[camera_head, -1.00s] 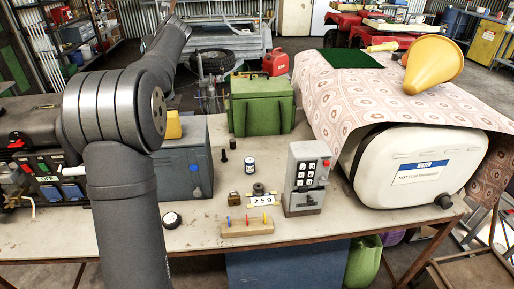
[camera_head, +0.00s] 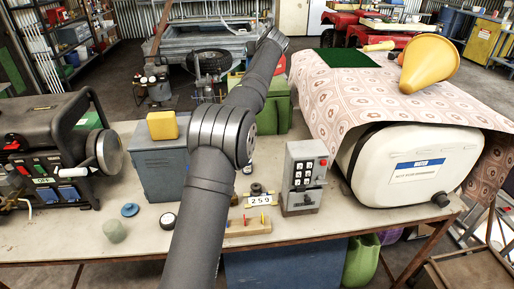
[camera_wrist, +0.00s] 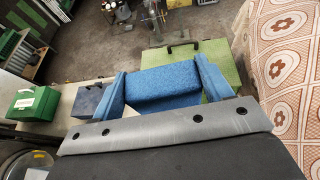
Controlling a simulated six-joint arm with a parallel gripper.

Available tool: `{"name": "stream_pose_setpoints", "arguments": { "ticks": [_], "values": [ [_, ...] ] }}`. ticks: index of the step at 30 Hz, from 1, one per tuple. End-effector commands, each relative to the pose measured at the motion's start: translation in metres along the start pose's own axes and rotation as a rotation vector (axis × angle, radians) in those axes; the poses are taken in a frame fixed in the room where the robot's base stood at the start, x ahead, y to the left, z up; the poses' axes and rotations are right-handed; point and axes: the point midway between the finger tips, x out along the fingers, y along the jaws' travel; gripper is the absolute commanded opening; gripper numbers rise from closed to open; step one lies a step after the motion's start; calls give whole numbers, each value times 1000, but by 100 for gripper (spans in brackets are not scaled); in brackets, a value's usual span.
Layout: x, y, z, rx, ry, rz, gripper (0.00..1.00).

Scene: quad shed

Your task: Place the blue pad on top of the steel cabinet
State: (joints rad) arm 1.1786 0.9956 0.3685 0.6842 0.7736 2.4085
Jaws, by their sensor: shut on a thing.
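My gripper (camera_wrist: 163,88) shows in the wrist view with a blue finger at each side. It is shut on the blue pad (camera_wrist: 165,78), a textured blue block held between the fingers. The gripper and the pad cannot be made out in the head view. The steel cabinet (camera_head: 150,172), a grey-blue box, stands on the bench left of my arm. A yellow block (camera_head: 162,125) lies on its top. A blue box with a dark handle, seemingly the cabinet (camera_wrist: 87,98), shows left of the gripper in the wrist view.
A generator (camera_head: 45,150) stands left of the cabinet. A green box (camera_head: 278,108) is behind my arm. A keypad box (camera_head: 302,180) and white water tank (camera_head: 400,165) stand to the right. A cloth (camera_head: 345,95) bears a yellow funnel (camera_head: 428,65). A blue disc (camera_head: 130,210) lies near the front.

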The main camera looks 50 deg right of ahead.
Motion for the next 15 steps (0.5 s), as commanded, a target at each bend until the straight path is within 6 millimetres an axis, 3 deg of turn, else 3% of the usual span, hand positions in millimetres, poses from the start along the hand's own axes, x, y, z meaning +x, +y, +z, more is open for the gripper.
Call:
{"name": "stream_pose_setpoints", "arguments": {
  "ticks": [8, 11, 15],
  "values": [
    [19, 2, -46, 2, 3, 1, 51],
    [32, 2, -80, 4, 6, 1, 51],
    [58, 2, -140, 6, 8, 2, 51]
  ]
}}
